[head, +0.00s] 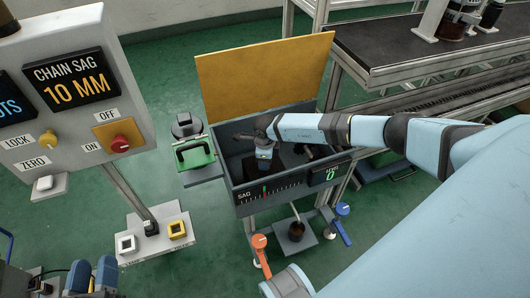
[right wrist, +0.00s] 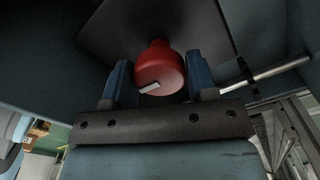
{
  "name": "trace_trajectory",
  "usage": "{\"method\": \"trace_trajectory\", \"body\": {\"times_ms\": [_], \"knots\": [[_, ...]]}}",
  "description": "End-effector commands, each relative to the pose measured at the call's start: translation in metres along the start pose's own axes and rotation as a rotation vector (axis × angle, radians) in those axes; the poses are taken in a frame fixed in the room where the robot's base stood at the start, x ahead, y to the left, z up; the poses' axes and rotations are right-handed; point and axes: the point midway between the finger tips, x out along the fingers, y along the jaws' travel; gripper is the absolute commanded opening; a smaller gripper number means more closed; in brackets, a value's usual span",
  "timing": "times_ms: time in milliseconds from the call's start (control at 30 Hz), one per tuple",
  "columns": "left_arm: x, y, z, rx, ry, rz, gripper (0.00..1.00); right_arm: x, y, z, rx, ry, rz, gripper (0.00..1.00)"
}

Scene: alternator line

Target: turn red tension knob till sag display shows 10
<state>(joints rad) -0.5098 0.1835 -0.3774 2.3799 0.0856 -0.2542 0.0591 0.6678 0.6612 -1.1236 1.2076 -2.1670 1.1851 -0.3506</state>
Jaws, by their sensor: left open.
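A red tension knob (right wrist: 160,70) with a pale mark on its face shows in the right wrist view. The fingers of my right gripper (right wrist: 160,82) lie against both its sides, shut on it. In the head view my right gripper (head: 264,160) points down into the open grey box; the knob is hidden there. The chain sag display (head: 72,80) on the left panel reads 10 MM. My left gripper (head: 92,276) is open and empty at the lower left.
The panel also carries a red ON/OFF switch (head: 120,144), a yellow LOCK knob (head: 48,138) and a white ZERO button (head: 45,183). A yellow lid (head: 262,72) stands up behind the box. Orange (head: 259,241) and blue (head: 343,209) levers stand below.

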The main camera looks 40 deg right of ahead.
Motion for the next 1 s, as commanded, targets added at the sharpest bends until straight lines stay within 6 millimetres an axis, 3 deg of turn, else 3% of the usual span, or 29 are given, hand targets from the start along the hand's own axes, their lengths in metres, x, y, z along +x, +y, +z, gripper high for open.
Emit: {"method": "trace_trajectory", "body": {"times_ms": [33, 100, 467, 567, 700, 1000], "knots": [[0.0, 0.0, 0.0, 0.0, 0.0, 0.0, 0.43, -0.001, -0.001, 0.0, 0.001, 0.0, -0.001, 0.64], [0.0, 0.0, 0.0, -0.001, 0.001, 0.0, 0.43, 0.0, -0.001, 0.0, 0.0, 0.0, -0.001, 0.75], [0.002, 0.001, -0.004, 0.003, 0.0, 0.0, 0.43, -0.008, 0.0, 0.0, -0.001, -0.001, -0.001, 0.75], [0.002, -0.001, -0.004, 0.011, -0.021, -0.007, 0.43, -0.024, -0.001, 0.0, -0.001, -0.001, -0.001, 0.75], [-0.007, -0.013, 0.025, 0.016, -0.146, -0.053, 0.43, -0.056, -0.001, 0.0, -0.001, -0.002, -0.002, 0.75], [-0.021, -0.027, 0.052, 0.035, -0.297, -0.102, 0.43, -0.118, -0.001, 0.0, 0.0, -0.001, -0.001, 0.75]]}}
